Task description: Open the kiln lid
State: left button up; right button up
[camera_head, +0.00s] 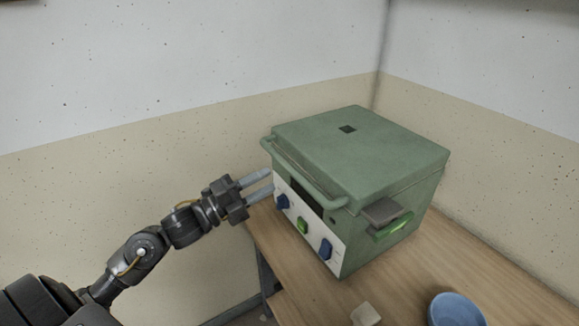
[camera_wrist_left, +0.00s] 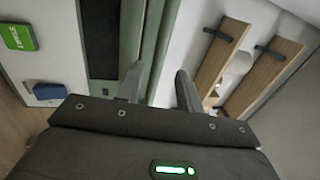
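The green kiln (camera_head: 362,165) stands on the wooden table, and its flat lid (camera_head: 375,148) is down. A green bar handle (camera_head: 300,172) runs along the lid's front edge. My left gripper (camera_head: 270,183) is at the left end of the kiln's front, near that handle, with its two fingers apart. In the left wrist view the open fingers (camera_wrist_left: 160,85) reach toward the green handle bar (camera_wrist_left: 160,45); I cannot tell whether they touch it. The front panel carries blue knobs and a green button (camera_head: 302,226). My right gripper is not in view.
The wooden table (camera_head: 470,262) has a blue bowl (camera_head: 455,310) and a small beige block (camera_head: 365,315) near its front. A grey piece and a green handle (camera_head: 393,228) stick out from the kiln's right side. Walls stand close behind.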

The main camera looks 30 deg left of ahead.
aim_at(287, 168)
pick_arm(q)
jog(key=p+x, duration=0.1)
jog(key=x, duration=0.5)
jog(key=shift+w+r+p, duration=0.1)
jog(key=shift+w+p, duration=0.05)
jog(key=shift+p, duration=0.15)
jog(key=shift+w+d, duration=0.25)
jog(key=shift+w, duration=0.05)
jog(key=shift+w+d, duration=0.2)
jog(key=shift+w, duration=0.15)
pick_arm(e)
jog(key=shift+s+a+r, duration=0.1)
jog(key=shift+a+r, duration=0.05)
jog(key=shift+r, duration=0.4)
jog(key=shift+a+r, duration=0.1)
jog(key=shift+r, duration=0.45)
pick_arm(q)
grip_shut()
